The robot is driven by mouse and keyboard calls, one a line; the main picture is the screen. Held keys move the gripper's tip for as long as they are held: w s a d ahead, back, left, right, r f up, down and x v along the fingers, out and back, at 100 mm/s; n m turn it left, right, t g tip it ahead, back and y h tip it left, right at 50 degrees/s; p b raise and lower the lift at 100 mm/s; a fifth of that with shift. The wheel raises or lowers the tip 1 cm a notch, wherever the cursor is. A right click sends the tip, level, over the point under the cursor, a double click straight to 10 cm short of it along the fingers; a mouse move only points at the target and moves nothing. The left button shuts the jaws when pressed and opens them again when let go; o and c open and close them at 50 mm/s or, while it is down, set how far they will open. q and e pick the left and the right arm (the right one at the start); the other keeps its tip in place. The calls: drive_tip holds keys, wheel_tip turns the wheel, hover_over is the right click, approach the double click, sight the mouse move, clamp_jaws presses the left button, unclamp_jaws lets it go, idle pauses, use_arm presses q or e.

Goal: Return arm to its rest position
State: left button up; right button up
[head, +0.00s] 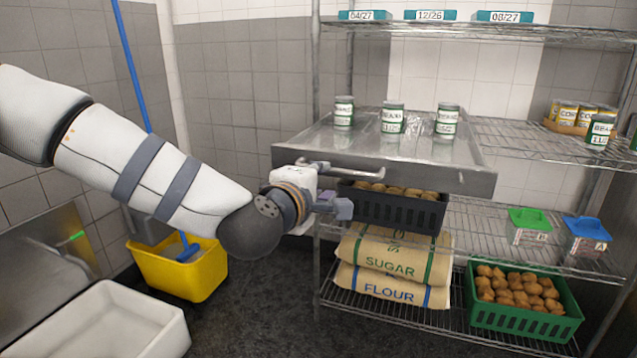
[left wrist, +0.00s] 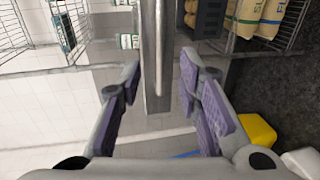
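My left arm reaches in from the left in the head view. Its gripper (head: 335,203) is in front of the steel shelf unit, just below the left end of the bar handle (head: 345,172) on a metal tray or drawer (head: 385,165). In the left wrist view the two purple-padded fingers (left wrist: 160,82) are spread apart. A grey metal bar (left wrist: 159,45) shows between or beyond them; I cannot tell its exact distance. Nothing is gripped. My right gripper is not in view.
Cans (head: 392,118) stand on the metal tray. Below are a black crate (head: 390,212), sugar (head: 395,262) and flour sacks and a green crate (head: 520,318). A yellow bucket (head: 180,275) and white bin (head: 115,325) stand left. Dark floor is free between.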

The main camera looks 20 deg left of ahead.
use_arm(q)
drive_tip(key=shift+s, duration=0.5)
drive_tip(key=s+d+f+m+g+h+p, duration=0.1)
drive_tip(key=s+f+m+g, duration=0.2)
drive_tip(key=s+f, duration=0.45)
drive_tip(key=s+d+f+m+g, duration=0.1)
drive_tip(key=s+f+m+g, duration=0.2)
drive_tip(key=f, duration=0.7)
drive_tip(key=s+d+f+m+g+h+p, duration=0.1)
drive_tip(key=s+f+m+g, duration=0.1)
drive_tip(key=s+f, duration=0.5)
drive_tip(key=s+a+f+m+g+y, duration=0.1)
drive_tip(key=s+a+f+m+g, duration=0.1)
drive_tip(key=s, duration=0.9)
drive_tip(key=s+a+f+m+g+p, duration=0.1)
drive_tip(key=s+a+f+m+g, duration=0.2)
drive_tip(key=s, duration=0.9)
drive_tip(key=s+a+f+m+g+y, duration=0.1)
drive_tip(key=s+a+f+m+g, duration=0.2)
drive_tip(key=s, duration=0.8)
wheel_tip(320, 180, down, 2)
drive_tip(key=shift+s+f+m+g+y+p, duration=0.3)
drive_tip(key=shift+m+g, duration=0.3)
drive_tip(key=shift+g, duration=0.5)
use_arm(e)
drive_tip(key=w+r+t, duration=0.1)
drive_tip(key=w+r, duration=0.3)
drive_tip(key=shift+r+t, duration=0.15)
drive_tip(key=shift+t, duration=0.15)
